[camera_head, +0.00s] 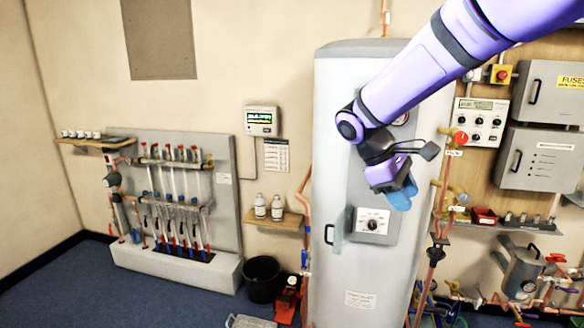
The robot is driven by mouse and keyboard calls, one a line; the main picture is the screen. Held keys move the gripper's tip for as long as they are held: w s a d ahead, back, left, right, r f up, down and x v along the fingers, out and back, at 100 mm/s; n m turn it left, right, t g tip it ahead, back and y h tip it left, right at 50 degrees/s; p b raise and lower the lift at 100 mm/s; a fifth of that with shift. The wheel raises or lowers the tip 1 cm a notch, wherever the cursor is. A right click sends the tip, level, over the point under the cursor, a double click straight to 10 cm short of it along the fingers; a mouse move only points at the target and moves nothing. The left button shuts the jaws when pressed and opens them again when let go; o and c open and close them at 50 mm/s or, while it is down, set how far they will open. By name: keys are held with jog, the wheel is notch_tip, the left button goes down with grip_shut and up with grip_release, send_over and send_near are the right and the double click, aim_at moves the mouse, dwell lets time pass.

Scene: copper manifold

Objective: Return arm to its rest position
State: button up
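My purple arm reaches in from the top right of the head view. My gripper (399,196) hangs at its end, in front of the tall grey cylinder (338,110) and above and to the right of its dial box (373,221). A light blue piece shows at the gripper's tip; I cannot tell whether it is a fingertip or something held. The fingers are too small and turned away to tell open from shut.
A copper manifold (180,205) stands on a panel at left. A shelf (270,222) holds two bottles. A black bucket (262,279) and a red item (287,303) are on the floor. Grey boxes (540,160), a control panel (480,121) and pipes crowd the right. Blue floor (120,290) is clear at left.

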jog(key=s+d+r+m+t+y, duration=0.2)
jog(key=s+m, duration=0.1)
jog(key=s, duration=0.5)
jog(key=s+d+r+m+t+y, duration=0.2)
jog(key=s+d+m, duration=0.1)
jog(key=s, duration=0.5)
jog(key=s+d+r+m+t+y, duration=0.2)
jog(key=s+m, duration=0.1)
jog(key=s, duration=0.5)
jog(key=shift+d+r+m+t+y, duration=0.15)
jog(key=shift+d+m+t+y, duration=0.2)
jog(key=shift+m+t+y, duration=0.05)
